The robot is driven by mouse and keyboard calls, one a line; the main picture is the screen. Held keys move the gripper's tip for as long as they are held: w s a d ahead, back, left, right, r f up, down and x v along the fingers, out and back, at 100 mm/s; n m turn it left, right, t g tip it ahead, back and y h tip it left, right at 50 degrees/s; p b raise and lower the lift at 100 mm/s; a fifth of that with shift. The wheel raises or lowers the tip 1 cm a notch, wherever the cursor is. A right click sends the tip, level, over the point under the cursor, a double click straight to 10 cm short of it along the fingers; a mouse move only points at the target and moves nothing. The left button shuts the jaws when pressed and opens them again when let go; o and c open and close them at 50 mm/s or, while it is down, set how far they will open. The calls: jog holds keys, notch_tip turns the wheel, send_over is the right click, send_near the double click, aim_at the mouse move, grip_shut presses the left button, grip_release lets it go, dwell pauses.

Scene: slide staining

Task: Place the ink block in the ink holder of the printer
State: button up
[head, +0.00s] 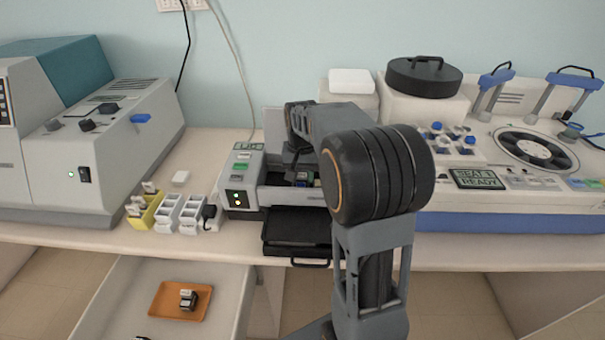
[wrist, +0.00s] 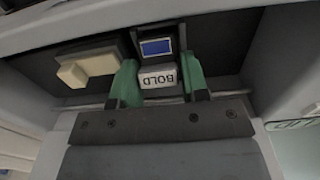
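The printer (head: 241,172) stands mid-bench in the head view, with an open bay and a black tray in front. My gripper (head: 298,180) reaches down into this bay, partly hidden by my arm. In the wrist view, its green fingertips (wrist: 160,72) are on either side of the ink block (wrist: 158,78), which has a white label reading BOLD and a blue panel in a dark surround. The fingers look closed on the block's sides. The block sits at the dark ink holder (wrist: 205,50) inside the bay; whether it is fully seated I cannot tell.
A cream lever-like part (wrist: 88,68) is left of the fingers. Yellow (head: 146,212) and white (head: 167,213) racks stand left of the printer. An open drawer below holds an orange tray (head: 165,310) with another dark block (head: 188,299). Large machines flank the printer.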

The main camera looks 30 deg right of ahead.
jog(key=o, duration=0.3)
jog(key=shift+o, duration=0.2)
jog(key=shift+f, duration=0.1)
